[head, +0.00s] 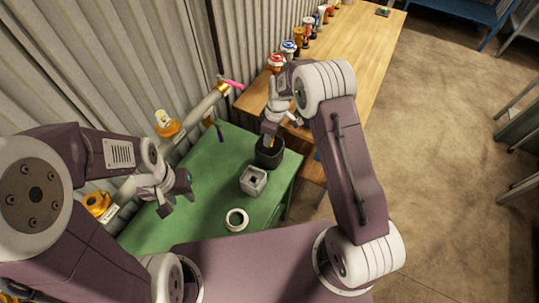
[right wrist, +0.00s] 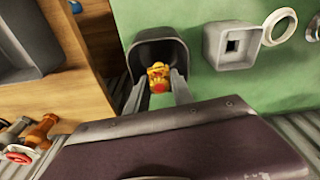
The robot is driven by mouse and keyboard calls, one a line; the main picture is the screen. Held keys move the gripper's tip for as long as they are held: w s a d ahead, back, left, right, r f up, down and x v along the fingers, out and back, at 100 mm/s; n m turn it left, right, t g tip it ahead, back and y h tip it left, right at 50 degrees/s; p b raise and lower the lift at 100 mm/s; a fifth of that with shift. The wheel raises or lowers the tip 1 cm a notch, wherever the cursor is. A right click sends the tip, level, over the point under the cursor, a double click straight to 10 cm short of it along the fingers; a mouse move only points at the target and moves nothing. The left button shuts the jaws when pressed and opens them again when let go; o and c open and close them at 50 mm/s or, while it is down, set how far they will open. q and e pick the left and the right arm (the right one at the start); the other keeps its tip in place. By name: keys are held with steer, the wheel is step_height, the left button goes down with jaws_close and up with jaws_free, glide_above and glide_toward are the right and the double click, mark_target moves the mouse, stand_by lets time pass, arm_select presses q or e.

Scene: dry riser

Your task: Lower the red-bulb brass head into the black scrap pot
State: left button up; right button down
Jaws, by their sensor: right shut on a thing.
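The black scrap pot (head: 274,160) stands at the right edge of the green table top, and its open mouth faces the right wrist camera (right wrist: 140,47). My right gripper (head: 267,140) is directly over the pot. In the right wrist view its two fingers (right wrist: 157,88) are shut on the brass head (right wrist: 158,73), a small yellow piece with some red on it. The head appears within the pot's mouth outline; its exact depth is hard to tell. My left gripper (head: 178,194) is open and empty over the left part of the green table.
A grey square socket block (head: 253,181) and a white ring (head: 236,220) sit on the green table (head: 208,225) near the pot. A pipe with brass fittings (head: 168,125) runs along the corrugated wall. Several valve heads (head: 288,47) line the wooden bench (head: 355,50).

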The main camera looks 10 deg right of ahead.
steer(key=b, duration=0.3)
glide_toward(270, 151)
steer(key=shift+s+a, duration=1.1)
steer(key=shift+s, duration=0.05)
steer(key=shift+f+b, duration=1.85)
steer(key=shift+f, duration=0.65)
stand_by(0.4)
steer(key=c, duration=1)
jaws_free()
steer(key=r, duration=0.6)
steer(key=d+r, duration=0.1)
steer(key=r, duration=0.2)
steer(key=shift+s+b, duration=0.3)
steer(key=shift+s, duration=0.1)
steer(key=shift+d, duration=0.1)
